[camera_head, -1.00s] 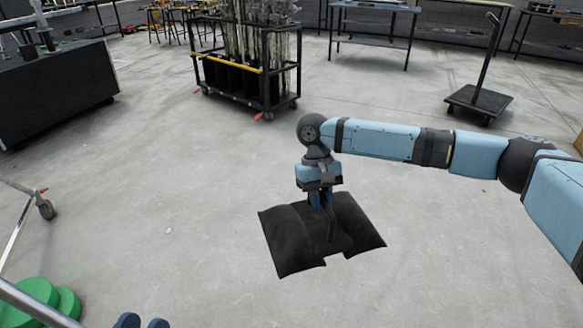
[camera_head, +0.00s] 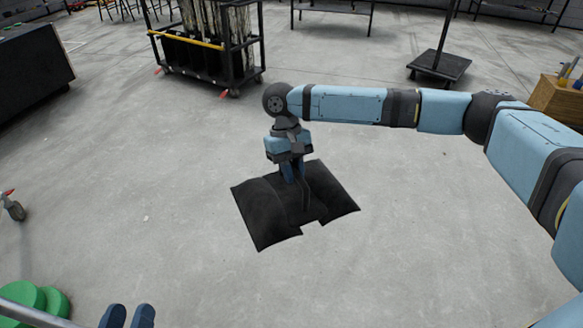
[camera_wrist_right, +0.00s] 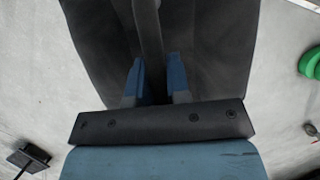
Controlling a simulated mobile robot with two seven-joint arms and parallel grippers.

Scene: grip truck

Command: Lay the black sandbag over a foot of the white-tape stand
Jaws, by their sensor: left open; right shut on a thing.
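The black sandbag (camera_head: 258,212) hangs from my right gripper (camera_head: 294,178) in the head view, its two halves spread to either side. My right gripper points down and is shut on the strap between the halves. In the right wrist view the gripper (camera_wrist_right: 155,85) has the strap (camera_wrist_right: 148,35) between its blue fingers, with the black bag (camera_wrist_right: 215,50) filling the middle. My left gripper (camera_head: 127,316) shows only as two blue fingertips, apart and empty, at the bottom edge of the head view. I cannot make out a white-tape stand.
A metal tube and a green object (camera_head: 40,298) are at the lower left. A caster wheel (camera_head: 15,209) shows at the left edge. A black wheeled rack (camera_head: 205,50) and a flat cart (camera_head: 440,67) stand at the back. The grey floor around the bag is mostly clear.

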